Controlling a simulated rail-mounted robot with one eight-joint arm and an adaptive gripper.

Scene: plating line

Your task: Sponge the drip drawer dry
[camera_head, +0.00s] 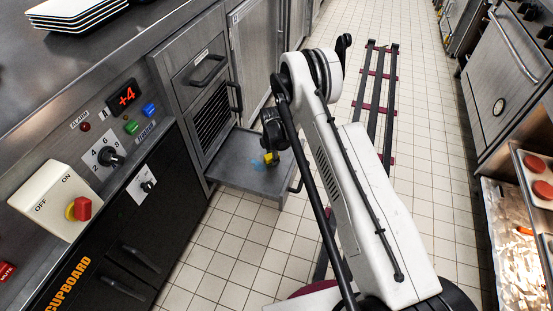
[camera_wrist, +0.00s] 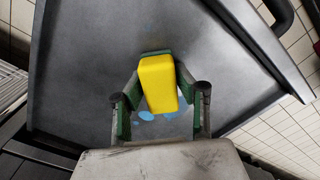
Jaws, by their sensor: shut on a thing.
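The drip drawer (camera_head: 243,165) is pulled out from the cabinet front, a shallow grey metal tray at the middle of the head view. It fills most of the wrist view (camera_wrist: 90,75). A yellow sponge (camera_wrist: 158,82) with a green layer at its far end is between the fingers of my gripper (camera_wrist: 160,108), which is shut on it. Light blue liquid patches (camera_wrist: 146,116) show on the drawer floor beside and partly under the sponge. In the head view the sponge (camera_head: 271,158) is small, over the drawer. I cannot tell whether it touches the floor.
The drawer's dark handle (camera_head: 297,181) is at its right edge. A control panel with a red knob (camera_head: 80,208) and a black cupboard (camera_head: 110,262) stand at left. White plates (camera_head: 75,12) are stacked on the counter. Tiled floor (camera_head: 240,245) lies below.

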